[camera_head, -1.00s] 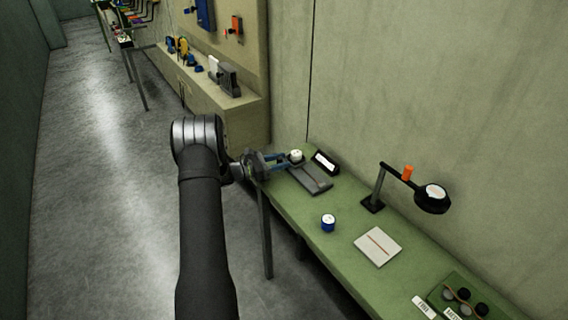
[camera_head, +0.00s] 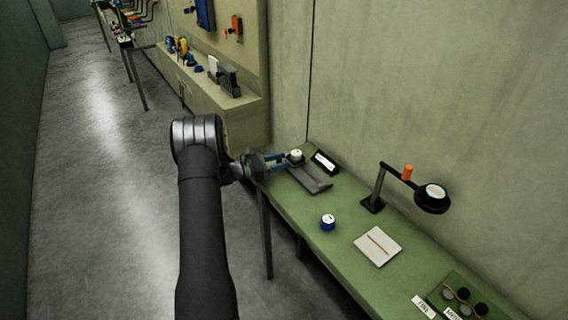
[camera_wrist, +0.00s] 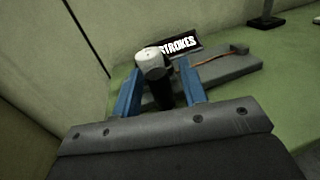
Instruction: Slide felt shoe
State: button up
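A round knob with a white top and dark body (camera_wrist: 151,62) stands upright at the near end of a grey plate (camera_wrist: 222,70) in the wrist view. I cannot tell whether this is the felt shoe. My gripper (camera_wrist: 158,76) has its two blue fingers on either side of the knob. Their tips are close to it, and contact is unclear. In the head view my gripper (camera_head: 281,160) reaches over the green bench's far end to the knob (camera_head: 296,154). The grey plate (camera_head: 318,187) lies beside it, with a brown strip along it.
A black sign reading STROKES (camera_wrist: 181,45) stands behind the plate. On the green bench (camera_head: 340,248) are a blue pot (camera_head: 328,222), a white pad (camera_head: 384,241), a black lamp (camera_head: 432,200) and a dark tray (camera_head: 481,292). Bench top between pot and plate is clear.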

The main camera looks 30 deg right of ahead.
jog(key=r, duration=0.1)
jog(key=r+h, duration=0.1)
jog(key=a+r, duration=0.1)
jog(key=shift+s+r+n+t+h, duration=0.15)
jog(key=shift+r+n+t+h, duration=0.15)
jog(key=shift+h, duration=0.1)
jog(key=a+t, duration=0.1)
jog(key=a, duration=0.1)
jog(key=a+f+n+t, duration=0.1)
jog(key=a, duration=0.1)
jog(key=a+n+t, duration=0.1)
jog(key=a, duration=0.1)
jog(key=shift+s+a+f, duration=0.15)
jog(key=shift+a+f, duration=0.05)
jog(key=s+a+f+n+t+y, duration=0.2)
jog(key=s+a+n+t, duration=0.15)
jog(key=a, duration=0.55)
jog(key=shift+m+t, duration=0.45)
jog(key=x, duration=1.7)
jog(key=shift+w, duration=0.2)
jog(key=shift+f, duration=0.1)
grip_shut()
